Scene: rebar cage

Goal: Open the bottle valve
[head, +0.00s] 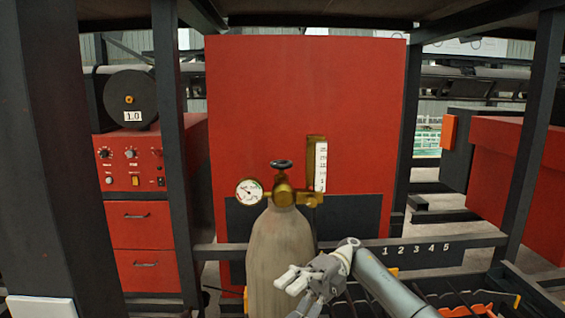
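A grey-beige gas bottle (280,255) stands upright in the middle of the head view. Its valve is a small black handwheel (281,164) on top of a brass fitting (283,193). A round white gauge (249,191) is on the fitting's left, and an upright flow scale (320,166) is on its right. My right gripper (290,281) comes in from the lower right. Its pale fingers point left in front of the bottle's body, well below the handwheel. Whether they are open or shut is unclear. My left gripper is out of view.
A red panel (300,90) is behind the bottle. A red machine with knobs (131,158) and drawers stands left. Dark posts (170,120) and a crossbar numbered 1 to 5 (425,248) frame the space. A rack with orange parts (465,311) is at lower right.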

